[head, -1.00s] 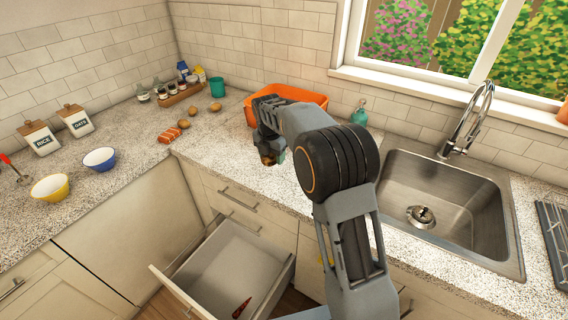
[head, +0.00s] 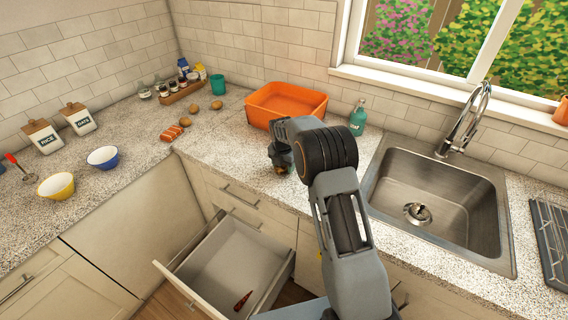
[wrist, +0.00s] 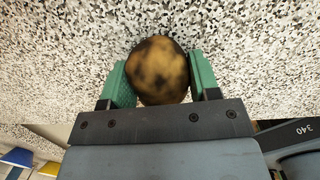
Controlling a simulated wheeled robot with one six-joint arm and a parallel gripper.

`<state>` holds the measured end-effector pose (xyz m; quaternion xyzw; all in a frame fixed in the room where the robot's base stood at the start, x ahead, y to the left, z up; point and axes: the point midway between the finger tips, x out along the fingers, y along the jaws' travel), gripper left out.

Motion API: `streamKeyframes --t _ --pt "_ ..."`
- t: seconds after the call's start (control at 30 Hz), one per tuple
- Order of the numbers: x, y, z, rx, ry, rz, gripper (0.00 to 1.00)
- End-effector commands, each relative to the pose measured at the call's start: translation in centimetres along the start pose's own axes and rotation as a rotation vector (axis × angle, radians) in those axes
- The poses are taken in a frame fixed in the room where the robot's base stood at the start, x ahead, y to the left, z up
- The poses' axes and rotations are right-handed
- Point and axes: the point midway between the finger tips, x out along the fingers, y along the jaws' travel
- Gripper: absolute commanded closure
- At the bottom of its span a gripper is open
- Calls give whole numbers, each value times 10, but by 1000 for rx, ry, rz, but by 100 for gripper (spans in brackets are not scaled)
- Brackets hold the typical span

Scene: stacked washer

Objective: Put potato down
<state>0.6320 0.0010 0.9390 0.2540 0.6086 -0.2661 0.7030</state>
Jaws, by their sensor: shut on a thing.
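My gripper (wrist: 158,78) is shut on a potato (wrist: 158,62), a round yellow-brown thing with dark patches, between its two green fingers in the wrist view. Speckled counter fills the wrist view behind the potato; I cannot tell whether the two touch. In the head view my gripper (head: 281,165) points down over the counter (head: 235,150), in front of the orange tub and near the counter's front edge. The potato is mostly hidden there by the gripper.
The orange tub (head: 285,102) stands behind, with a teal bottle (head: 358,118) beside it and the sink (head: 430,200) to the right. Several small brown round items (head: 195,109) lie left. An open drawer (head: 228,262) below holds a red item (head: 242,301).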

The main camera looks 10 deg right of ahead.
Motion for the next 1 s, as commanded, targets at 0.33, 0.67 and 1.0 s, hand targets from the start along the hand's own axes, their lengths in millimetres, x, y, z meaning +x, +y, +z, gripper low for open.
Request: streamKeyframes --t 0.33,0.67,1.0 --pt "4 0 0 0 -1 0 69" --pt "3 0 0 0 0 0 18" --pt "-8 1 0 0 -3 3 18"
